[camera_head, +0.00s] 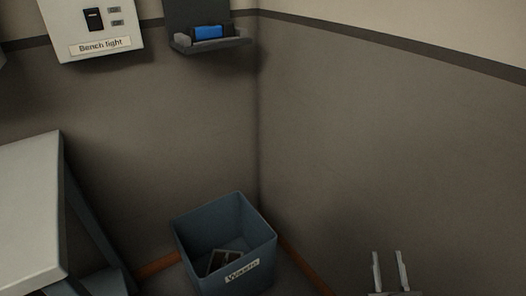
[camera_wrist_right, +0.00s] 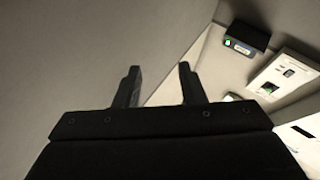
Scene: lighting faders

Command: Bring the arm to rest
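My right gripper (camera_head: 389,272) shows at the bottom right of the head view, its two fingers pointing up and apart with nothing between them. In the right wrist view the same gripper (camera_wrist_right: 159,86) is open and empty, with wall behind its fingers. It touches nothing that I can see. My left gripper is not in the head view.
A panel labelled "Bench light" (camera_head: 92,27) hangs on the back wall. Right of it is a dark wall holder (camera_head: 240,41) with a blue object (camera_head: 209,32). A "Waste" bin (camera_head: 254,249) stands in the corner. A pale table (camera_head: 28,210) is at left.

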